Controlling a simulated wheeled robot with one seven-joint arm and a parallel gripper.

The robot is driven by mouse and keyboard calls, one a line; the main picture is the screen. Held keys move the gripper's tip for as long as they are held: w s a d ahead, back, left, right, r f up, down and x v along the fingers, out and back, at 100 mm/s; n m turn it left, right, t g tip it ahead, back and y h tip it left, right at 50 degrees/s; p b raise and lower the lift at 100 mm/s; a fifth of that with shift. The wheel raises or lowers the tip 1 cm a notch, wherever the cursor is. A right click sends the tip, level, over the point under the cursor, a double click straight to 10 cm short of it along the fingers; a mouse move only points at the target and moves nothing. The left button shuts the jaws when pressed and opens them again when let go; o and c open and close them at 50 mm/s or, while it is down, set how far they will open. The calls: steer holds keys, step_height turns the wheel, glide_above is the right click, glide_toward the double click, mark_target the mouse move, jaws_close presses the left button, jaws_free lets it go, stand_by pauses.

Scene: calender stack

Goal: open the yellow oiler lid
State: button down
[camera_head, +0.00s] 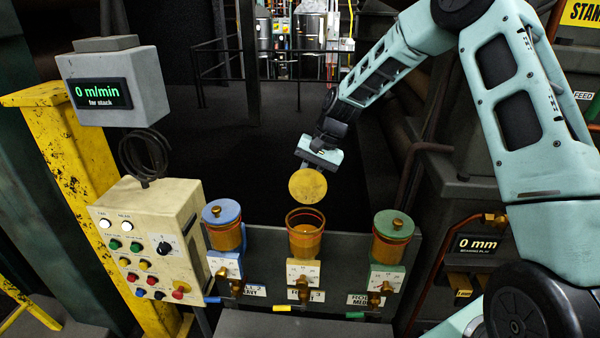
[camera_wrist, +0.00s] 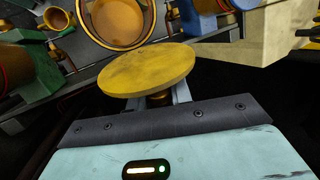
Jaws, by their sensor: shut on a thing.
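The yellow lid (camera_head: 308,185) is off its oiler and held by my gripper (camera_head: 318,158), above and apart from the cup. In the wrist view the round yellow lid (camera_wrist: 148,70) sits at the fingers of my gripper (camera_wrist: 160,97), which are shut on its knob; the disc hides most of the fingertips. The yellow oiler (camera_head: 304,235) stands in the middle of the row with its amber cup open at the top. Its open round mouth also shows in the wrist view (camera_wrist: 112,45).
A blue-lidded oiler (camera_head: 222,212) stands to the left and a green-lidded oiler (camera_head: 393,224) to the right, both closed. A control box (camera_head: 150,245) with buttons and a display (camera_head: 103,93) reading 0 m/min stand further left. The space around the held lid is clear.

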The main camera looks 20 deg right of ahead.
steer(key=shift+w+d+f, duration=0.1)
stand_by(0.3)
steer(key=c, duration=1.3)
jaws_free()
steer(key=b+v, duration=0.6)
steer(key=v, duration=1.1)
steer(key=shift+d, duration=0.15)
